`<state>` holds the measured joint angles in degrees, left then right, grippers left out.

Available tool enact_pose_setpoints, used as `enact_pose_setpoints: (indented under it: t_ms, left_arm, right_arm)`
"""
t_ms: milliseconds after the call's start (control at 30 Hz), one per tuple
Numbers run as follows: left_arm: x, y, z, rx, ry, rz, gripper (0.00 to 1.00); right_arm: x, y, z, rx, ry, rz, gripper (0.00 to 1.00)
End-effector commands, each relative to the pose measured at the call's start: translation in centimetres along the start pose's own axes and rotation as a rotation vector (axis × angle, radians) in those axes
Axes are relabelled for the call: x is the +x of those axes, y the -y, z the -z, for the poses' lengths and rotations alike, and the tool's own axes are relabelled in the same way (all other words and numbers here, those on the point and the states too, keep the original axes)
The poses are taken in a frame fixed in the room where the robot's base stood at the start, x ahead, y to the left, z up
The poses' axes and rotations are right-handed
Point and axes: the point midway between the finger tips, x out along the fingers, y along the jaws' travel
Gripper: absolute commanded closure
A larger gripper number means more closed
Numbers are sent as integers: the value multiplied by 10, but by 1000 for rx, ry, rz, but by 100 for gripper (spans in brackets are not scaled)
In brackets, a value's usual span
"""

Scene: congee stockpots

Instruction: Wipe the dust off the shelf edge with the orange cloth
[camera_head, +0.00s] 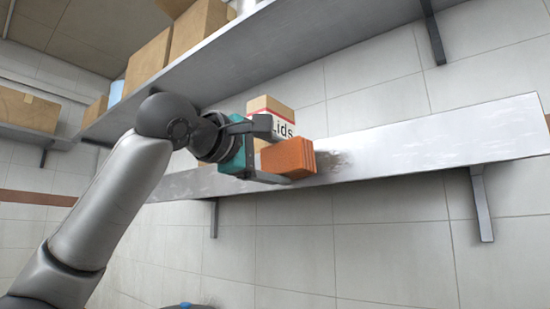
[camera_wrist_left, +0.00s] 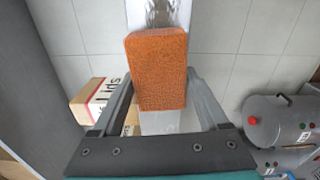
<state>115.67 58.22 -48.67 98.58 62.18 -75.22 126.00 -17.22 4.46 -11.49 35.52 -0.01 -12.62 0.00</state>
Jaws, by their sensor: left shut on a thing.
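The orange cloth (camera_head: 288,159) is a folded, block-like pad. My left gripper (camera_head: 279,154) is shut on it, and the cloth sits at the front edge of the lower shelf. The lower shelf (camera_head: 440,138) is a long metal board with a pale, scuffed front. A dark dust smudge (camera_head: 330,160) shows just right of the cloth. In the left wrist view the cloth (camera_wrist_left: 158,65) lies between my two fingers, over the shelf (camera_wrist_left: 160,15). The cloth hides the shelf part behind it. My right gripper is not in view.
A carton marked Lids (camera_head: 284,120) stands on the lower shelf behind my gripper; it also shows in the left wrist view (camera_wrist_left: 97,97). An upper shelf (camera_head: 300,43) with cardboard boxes (camera_head: 195,24) hangs above. Metal stockpots (camera_wrist_left: 285,122) stand below at right in the wrist view.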

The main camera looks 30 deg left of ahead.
Motion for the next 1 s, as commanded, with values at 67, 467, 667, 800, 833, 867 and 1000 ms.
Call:
enact_pose_setpoints:
  t_ms: [67,467,667,800,833,867,1000]
  left_arm:
    - [0,0,0,0,0,0,67]
    - [2,0,0,0,0,0,67]
    - [6,0,0,0,0,0,67]
    - [9,0,0,0,0,0,67]
    - [10,0,0,0,1,0,67]
    - [10,0,0,0,1,0,67]
    - [13,0,0,0,1,0,67]
  right_arm:
    - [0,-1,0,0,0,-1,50]
    - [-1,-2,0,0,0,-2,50]
    - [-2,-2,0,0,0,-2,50]
    - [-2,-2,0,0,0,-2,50]
    - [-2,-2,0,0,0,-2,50]
    - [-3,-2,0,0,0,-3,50]
    - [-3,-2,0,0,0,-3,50]
